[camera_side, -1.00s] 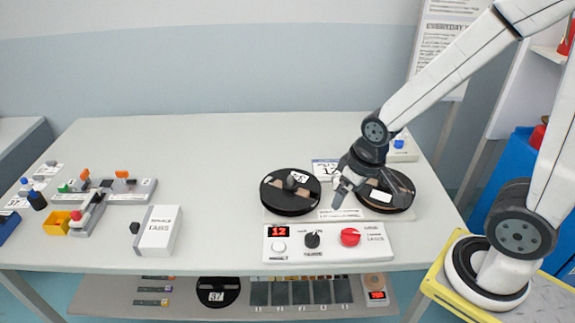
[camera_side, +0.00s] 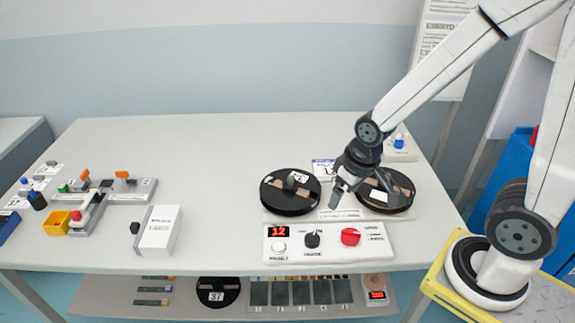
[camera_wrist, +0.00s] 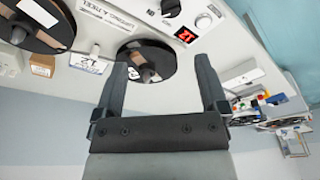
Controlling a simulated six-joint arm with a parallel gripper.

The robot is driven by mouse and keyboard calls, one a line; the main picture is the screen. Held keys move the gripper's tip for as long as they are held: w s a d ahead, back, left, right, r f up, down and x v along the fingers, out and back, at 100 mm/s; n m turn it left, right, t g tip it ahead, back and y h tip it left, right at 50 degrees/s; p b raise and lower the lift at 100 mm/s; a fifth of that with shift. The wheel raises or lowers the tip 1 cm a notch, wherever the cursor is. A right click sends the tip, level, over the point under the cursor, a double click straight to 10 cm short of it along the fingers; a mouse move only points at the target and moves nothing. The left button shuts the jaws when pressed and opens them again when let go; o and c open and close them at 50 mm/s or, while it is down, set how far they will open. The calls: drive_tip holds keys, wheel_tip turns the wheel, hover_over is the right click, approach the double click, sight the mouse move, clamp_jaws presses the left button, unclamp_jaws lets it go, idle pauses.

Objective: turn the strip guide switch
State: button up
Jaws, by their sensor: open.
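The control panel (camera_side: 380,254) is a white box at the front of the table. A black pointer knob (camera_side: 312,240), apparently the strip guide switch, sits on it between a white knob (camera_side: 278,247) and a red knob (camera_side: 350,237). Its lettering is too small to read surely. In the wrist view the black knob (camera_wrist: 170,6) shows at the top edge, partly cut off. My gripper (camera_side: 358,193) is open and empty, above the reels and behind the panel, apart from the knob. Its two fingers (camera_wrist: 162,75) point toward the reel area in the wrist view.
Two black reels, left (camera_side: 290,204) and right (camera_side: 402,189), stand behind the panel. A red display (camera_side: 281,232) is on the panel. A white box (camera_side: 160,232) with a dark knob lies to the left, with a yellow bin (camera_side: 84,225) beyond. The table between is clear.

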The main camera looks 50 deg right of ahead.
sight(313, 236)
drive_tip(key=w+f+m, duration=0.1)
drive_tip(key=w+f, duration=0.1)
drive_tip(key=f, duration=0.1)
drive_tip(key=w+a+f+m+g, duration=0.1)
drive_tip(key=w+f, duration=0.1)
drive_tip(key=f, duration=0.1)
drive_tip(key=w+a+f+g, duration=0.1)
drive_tip(key=w+f, duration=0.1)
drive_tip(key=f, duration=0.2)
drive_tip(key=shift+w+m, duration=0.1)
drive_tip(key=shift+m, duration=0.3)
drive_tip(key=shift+f, duration=0.15)
drive_tip(key=shift+d+f, duration=0.1)
drive_tip(key=shift+f, duration=3.65)
clamp_jaws()
